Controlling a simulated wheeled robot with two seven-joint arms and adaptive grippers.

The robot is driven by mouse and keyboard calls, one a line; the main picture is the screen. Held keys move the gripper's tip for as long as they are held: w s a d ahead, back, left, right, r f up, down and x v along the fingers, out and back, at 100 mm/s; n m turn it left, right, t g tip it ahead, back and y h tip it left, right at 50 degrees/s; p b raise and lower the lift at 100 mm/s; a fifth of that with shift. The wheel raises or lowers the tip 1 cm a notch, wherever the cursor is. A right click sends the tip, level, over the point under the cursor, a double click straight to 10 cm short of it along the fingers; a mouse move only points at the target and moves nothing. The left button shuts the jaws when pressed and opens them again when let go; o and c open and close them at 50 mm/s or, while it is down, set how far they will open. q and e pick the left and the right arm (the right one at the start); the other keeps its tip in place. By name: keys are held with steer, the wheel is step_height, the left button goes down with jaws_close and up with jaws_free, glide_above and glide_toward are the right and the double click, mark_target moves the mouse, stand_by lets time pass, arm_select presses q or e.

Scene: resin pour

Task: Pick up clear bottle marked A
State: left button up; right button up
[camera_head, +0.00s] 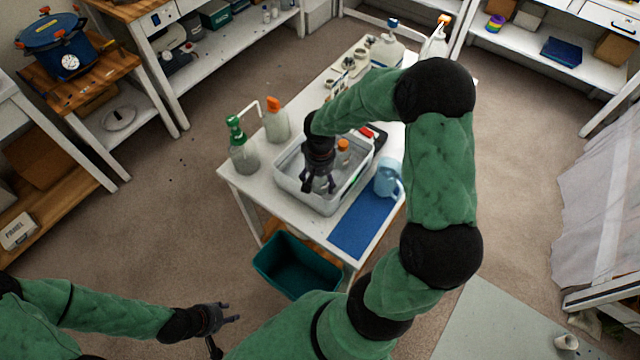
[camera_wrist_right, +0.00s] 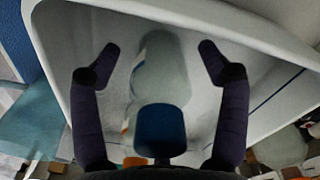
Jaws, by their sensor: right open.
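My right gripper (camera_head: 318,184) reaches down into a clear bin (camera_head: 290,186) on the white table. In the right wrist view the right gripper (camera_wrist_right: 158,62) is open, with its dark fingers on both sides of a clear bottle (camera_wrist_right: 165,72) with a blue cap (camera_wrist_right: 160,129). The fingers look apart from the bottle. Part of a label shows at its left side, but no letter is readable. In the head view my gripper hides this bottle. An orange-capped bottle (camera_head: 343,153) is also in the bin. My left gripper (camera_head: 228,326) is open and empty, low at the left, away from the table.
A light-blue jug (camera_head: 388,178) and blue mat (camera_head: 362,222) lie right. A teal tub (camera_head: 290,268) is on the floor. Bin walls surround my right gripper.

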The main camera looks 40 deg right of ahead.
steer(key=shift+f, duration=0.6)
steer(key=shift+r, duration=0.1)
jaws_close()
